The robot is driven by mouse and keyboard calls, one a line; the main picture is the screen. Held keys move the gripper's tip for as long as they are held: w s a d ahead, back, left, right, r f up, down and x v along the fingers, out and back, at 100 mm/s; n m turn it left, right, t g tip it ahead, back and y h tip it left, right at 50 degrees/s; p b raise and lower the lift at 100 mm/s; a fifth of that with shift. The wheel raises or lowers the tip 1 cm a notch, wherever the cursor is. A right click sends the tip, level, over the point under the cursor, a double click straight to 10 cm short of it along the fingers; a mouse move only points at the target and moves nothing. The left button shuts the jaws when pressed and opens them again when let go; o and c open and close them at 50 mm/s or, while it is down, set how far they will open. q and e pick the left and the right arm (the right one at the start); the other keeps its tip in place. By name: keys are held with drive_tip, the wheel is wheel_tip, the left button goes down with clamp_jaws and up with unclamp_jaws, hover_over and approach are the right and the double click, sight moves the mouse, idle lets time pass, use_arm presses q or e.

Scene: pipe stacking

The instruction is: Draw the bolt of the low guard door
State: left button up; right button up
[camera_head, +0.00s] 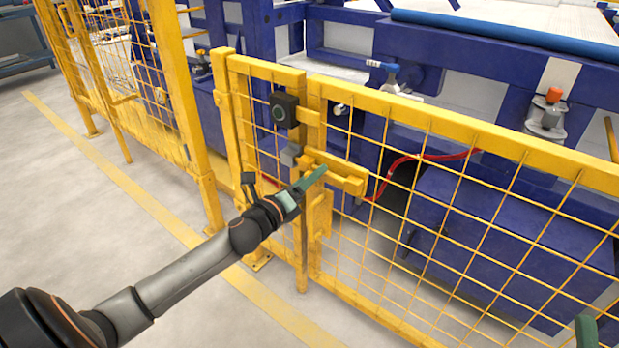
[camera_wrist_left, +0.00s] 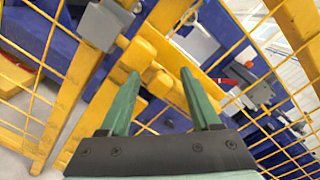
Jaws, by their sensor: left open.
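The low guard door is part of the yellow mesh fence (camera_head: 440,122); I cannot tell for sure which panel swings. A yellow bolt (camera_head: 345,178) lies across the upright frames near the top, with a grey block (camera_head: 290,155) at its left end. My left gripper (camera_head: 314,180) is open, its green fingers in front of the bolt. In the left wrist view the bolt's yellow parts (camera_wrist_left: 158,82) show between the open fingers (camera_wrist_left: 160,73); contact cannot be told. Only a green fingertip of my right gripper (camera_head: 586,332) shows at the bottom right edge.
A black switch box (camera_head: 284,110) sits above the bolt on the frame. Blue machinery (camera_head: 490,225) and a red hose (camera_head: 420,158) are behind the mesh. A taller yellow fence (camera_head: 185,110) stands to the left. The grey floor (camera_head: 100,215) in front is clear.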

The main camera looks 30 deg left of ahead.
use_arm(q)
drive_tip(key=shift+c, duration=0.3)
clamp_jaws()
idle(1.0)
